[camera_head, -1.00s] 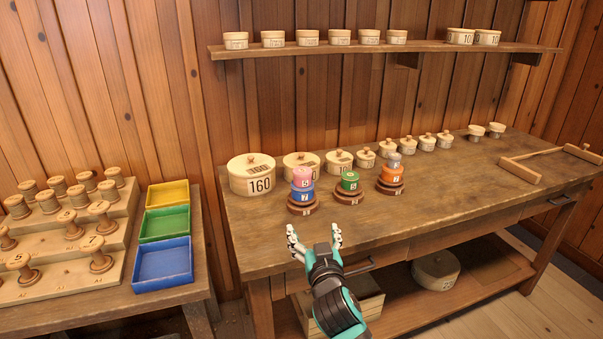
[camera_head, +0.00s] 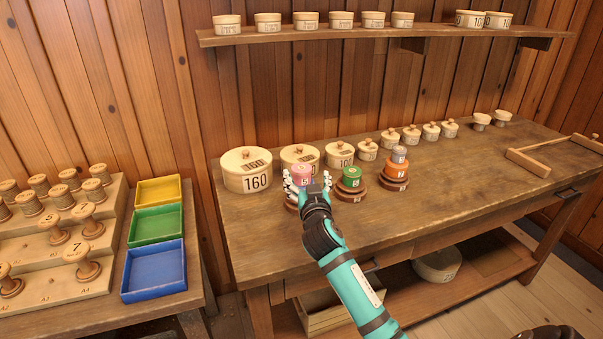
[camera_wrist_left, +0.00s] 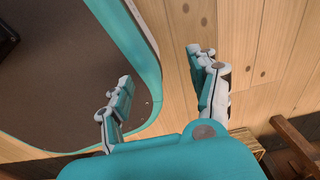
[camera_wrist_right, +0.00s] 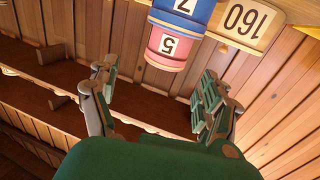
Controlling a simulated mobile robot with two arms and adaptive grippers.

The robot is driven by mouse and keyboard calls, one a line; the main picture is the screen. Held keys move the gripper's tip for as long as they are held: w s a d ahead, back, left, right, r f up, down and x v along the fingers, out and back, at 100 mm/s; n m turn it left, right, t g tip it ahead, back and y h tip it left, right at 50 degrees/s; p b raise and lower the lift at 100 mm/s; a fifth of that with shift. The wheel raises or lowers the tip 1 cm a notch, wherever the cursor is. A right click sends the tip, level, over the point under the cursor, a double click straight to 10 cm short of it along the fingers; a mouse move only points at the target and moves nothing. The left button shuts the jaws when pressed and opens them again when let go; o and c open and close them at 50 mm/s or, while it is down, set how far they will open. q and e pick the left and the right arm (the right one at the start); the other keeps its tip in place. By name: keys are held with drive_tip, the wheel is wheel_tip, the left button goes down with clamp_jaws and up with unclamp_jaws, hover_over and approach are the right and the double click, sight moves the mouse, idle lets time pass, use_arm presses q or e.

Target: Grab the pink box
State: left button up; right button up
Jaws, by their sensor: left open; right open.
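The pink box (camera_head: 301,172) is a small round lidded box marked 5, on top of a stack at the left of the bench. It also shows in the right wrist view (camera_wrist_right: 168,47), stacked on a blue box (camera_wrist_right: 185,10) marked 7. My right gripper (camera_head: 308,183) is open in front of the stack and hides most of its lower part in the head view. In the right wrist view its open fingers (camera_wrist_right: 156,85) have nothing between them, and the pink box lies just beyond the tips. My left gripper (camera_wrist_left: 160,75) is open and empty, away from the bench objects.
A green stack (camera_head: 351,177) and an orange stack (camera_head: 395,172) stand to the right. A large box marked 160 (camera_head: 246,178) and several cream boxes stand behind. Yellow, green and blue trays (camera_head: 155,270) and a spool rack (camera_head: 60,250) are at left. The bench front (camera_head: 450,200) is clear.

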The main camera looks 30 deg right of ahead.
sight(303, 174)
drive_tip(key=shift+x, duration=1.1)
drive_tip(key=x, duration=0.3)
drive_tip(key=shift+w+a+f+p, duration=0.2)
drive_tip(key=shift+w+p, duration=0.1)
drive_tip(key=shift+p, duration=0.05)
drive_tip(key=shift+w+d, duration=0.1)
drive_tip(key=c, duration=1.2)
use_arm(q)
drive_tip(key=shift+w+d+r, duration=0.25)
drive_tip(key=shift+w+r, duration=0.2)
drive_tip(key=shift+w, duration=0.25)
use_arm(e)
drive_tip(key=shift+c, duration=0.2)
